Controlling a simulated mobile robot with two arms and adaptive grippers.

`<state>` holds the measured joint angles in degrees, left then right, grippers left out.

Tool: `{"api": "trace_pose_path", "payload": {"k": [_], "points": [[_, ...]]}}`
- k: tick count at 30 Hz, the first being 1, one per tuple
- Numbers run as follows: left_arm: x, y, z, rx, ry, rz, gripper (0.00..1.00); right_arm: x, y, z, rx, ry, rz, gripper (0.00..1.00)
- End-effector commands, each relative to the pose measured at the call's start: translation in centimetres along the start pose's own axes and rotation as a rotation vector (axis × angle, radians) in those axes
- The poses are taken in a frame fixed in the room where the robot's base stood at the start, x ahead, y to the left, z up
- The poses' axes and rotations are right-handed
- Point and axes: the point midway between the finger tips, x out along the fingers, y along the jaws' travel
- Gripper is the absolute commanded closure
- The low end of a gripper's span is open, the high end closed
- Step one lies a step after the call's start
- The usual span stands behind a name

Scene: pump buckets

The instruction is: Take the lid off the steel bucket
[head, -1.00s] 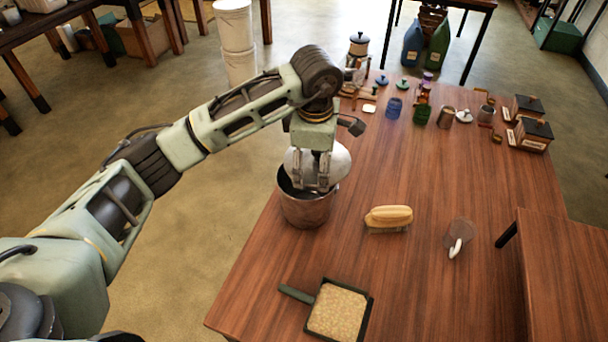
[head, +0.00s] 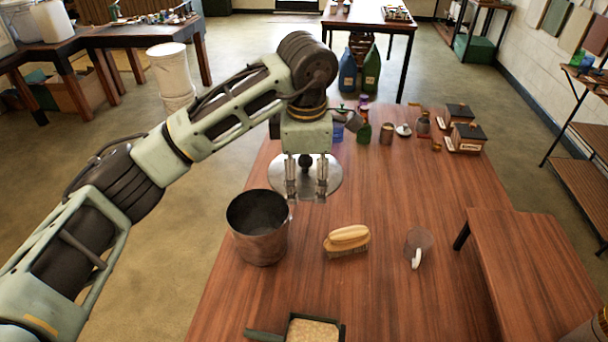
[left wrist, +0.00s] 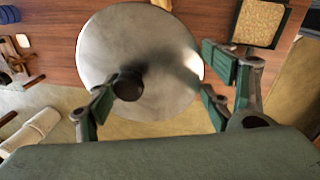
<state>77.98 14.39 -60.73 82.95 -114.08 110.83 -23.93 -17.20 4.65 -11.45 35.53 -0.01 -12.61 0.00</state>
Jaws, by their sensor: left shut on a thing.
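The steel bucket (head: 258,238) stands upright on the wooden table, left of centre in the head view, its top open and its inside dark. The round grey metal lid (head: 306,186) is off it, behind and to the right of the bucket. My left gripper (head: 306,194) is shut on the lid, which appears held clear of the bucket. In the left wrist view the lid (left wrist: 165,55) shows as a broad disc with a dark knob (left wrist: 128,85) near one finger of the gripper (left wrist: 158,95). The exact grip contact is hard to see. My right gripper is out of view.
A dustpan-like tray (head: 315,330) is at the front. Several bottles, cans and boxes (head: 466,138) stand at the back. A raised wooden surface (head: 530,260) is at right.

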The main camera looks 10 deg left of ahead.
Motion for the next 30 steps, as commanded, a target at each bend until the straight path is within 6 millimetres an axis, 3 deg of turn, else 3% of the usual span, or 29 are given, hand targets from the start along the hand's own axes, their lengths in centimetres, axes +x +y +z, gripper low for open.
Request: {"api": "trace_pose_path", "payload": {"k": [30], "points": [[-3.8, 0.6, 0.0, -0.001, 0.000, 0.001, 0.53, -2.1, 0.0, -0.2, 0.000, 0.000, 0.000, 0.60]]}}
